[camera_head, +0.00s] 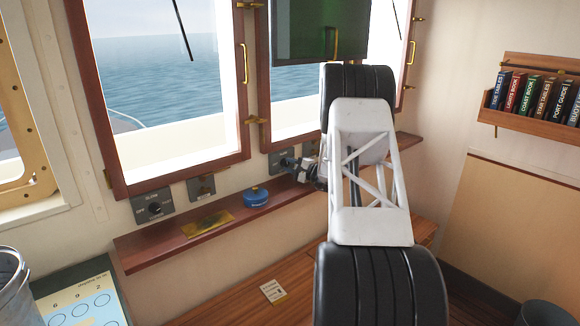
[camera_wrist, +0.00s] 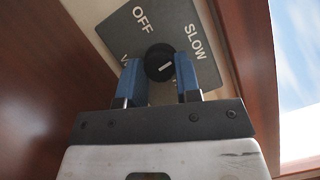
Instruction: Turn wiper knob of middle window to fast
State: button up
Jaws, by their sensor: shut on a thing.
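The blue fingers are shut on the knob, one on each side. In the head view, my gripper (camera_head: 304,172) reaches the panel (camera_head: 279,161) below the middle window (camera_head: 297,97), and my arm covers much of that area.
A wooden ledge (camera_head: 160,249) runs under the windows, holding a blue round object (camera_head: 255,197) and a yellow flat item (camera_head: 208,223). Another knob panel (camera_head: 153,205) is at left. A dark screen (camera_head: 318,35) hangs above. A bookshelf (camera_head: 535,121) is on the right wall.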

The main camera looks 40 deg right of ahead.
dwell(0.5)
jog(key=o, duration=0.9)
jog(key=shift+v, duration=3.9)
jog(key=shift+o, duration=0.2)
jog(key=shift+f, duration=0.1)
